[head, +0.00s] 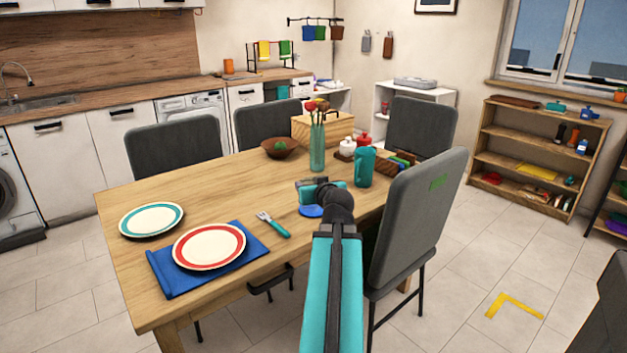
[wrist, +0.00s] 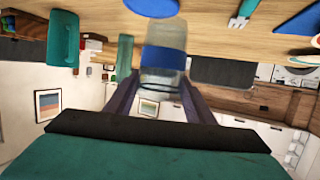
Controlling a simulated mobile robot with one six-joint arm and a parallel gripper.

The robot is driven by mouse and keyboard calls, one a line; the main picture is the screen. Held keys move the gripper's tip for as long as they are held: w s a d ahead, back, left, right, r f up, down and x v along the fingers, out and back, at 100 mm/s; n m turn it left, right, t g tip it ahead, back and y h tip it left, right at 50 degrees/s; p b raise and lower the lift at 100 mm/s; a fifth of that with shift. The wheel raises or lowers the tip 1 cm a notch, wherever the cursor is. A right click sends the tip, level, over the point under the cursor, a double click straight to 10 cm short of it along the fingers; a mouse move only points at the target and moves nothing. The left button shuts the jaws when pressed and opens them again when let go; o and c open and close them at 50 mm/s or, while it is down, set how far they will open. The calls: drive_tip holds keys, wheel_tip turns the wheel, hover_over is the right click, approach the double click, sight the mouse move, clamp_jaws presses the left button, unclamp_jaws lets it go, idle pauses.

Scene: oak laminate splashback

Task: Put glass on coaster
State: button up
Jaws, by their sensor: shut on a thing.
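A clear glass with a blue band (wrist: 165,62) is between the two dark fingers of my gripper (wrist: 160,88) in the wrist view, and the fingers are shut on it. A flat blue round coaster (head: 311,211) lies on the wooden table in the head view; it also shows at the top edge of the wrist view (wrist: 152,8), apart from the glass. My gripper (head: 320,188) is over the table, just behind the coaster in the head view. The glass is hard to make out there, largely hidden by my gripper and wrist.
A teal tumbler (head: 364,167) stands right of my gripper, and a vase with red flowers (head: 317,147) stands behind it. A fork (head: 273,224), plates (head: 209,246) and a blue napkin (head: 170,281) lie to the left. A grey chair (head: 418,215) stands close on the right.

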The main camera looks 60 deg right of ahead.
drive_tip(key=p, duration=0.4)
drive_tip(key=shift+s+r+p, duration=0.1)
drive_tip(key=shift+s+p, duration=0.1)
drive_tip(key=shift+p, duration=0.2)
drive_tip(key=shift+w+d, duration=0.25)
drive_tip(key=shift+d, duration=0.2)
drive_tip(key=w+d, duration=0.3)
drive_tip(key=d, duration=0.2)
drive_tip(key=shift+d+f, duration=0.3)
drive_tip(key=shift+f, duration=0.15)
drive_tip(key=shift+w+d+f, duration=0.1)
drive_tip(key=shift+d+f, duration=0.1)
drive_tip(key=shift+f, duration=0.7)
drive_tip(key=shift+w+d+f, duration=0.1)
drive_tip(key=shift+d+f, duration=0.05)
drive_tip(key=shift+f, duration=0.75)
drive_tip(key=shift+f, duration=0.15)
drive_tip(key=o, duration=1.2)
